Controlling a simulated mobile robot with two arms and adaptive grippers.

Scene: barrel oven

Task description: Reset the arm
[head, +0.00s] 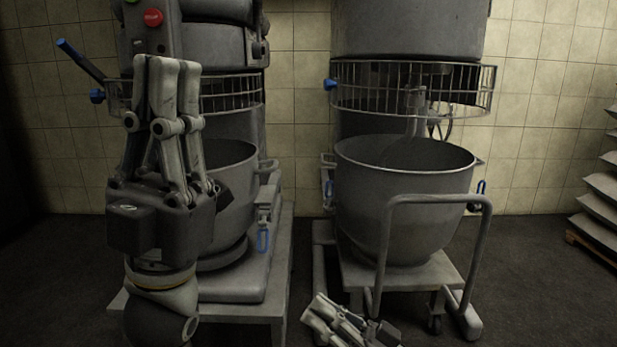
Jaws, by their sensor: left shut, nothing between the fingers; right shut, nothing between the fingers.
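My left gripper (163,66) points straight up at the left of the head view. Its fingers are together and hold nothing. It stands in front of the left mixer and hides part of that mixer's bowl (238,200). My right gripper (312,318) shows low at the bottom centre, in front of the right mixer's stand. Its fingers point to the left, close together, with nothing seen between them. Most of my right arm is out of the frame.
The right mixer's large metal bowl (405,210) sits on a wheeled stand. A bent tube handle (436,200) rises before it, near my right gripper. Stacked sacks (598,208) lie on a pallet at the right edge. Dark floor is clear between the right mixer and the sacks.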

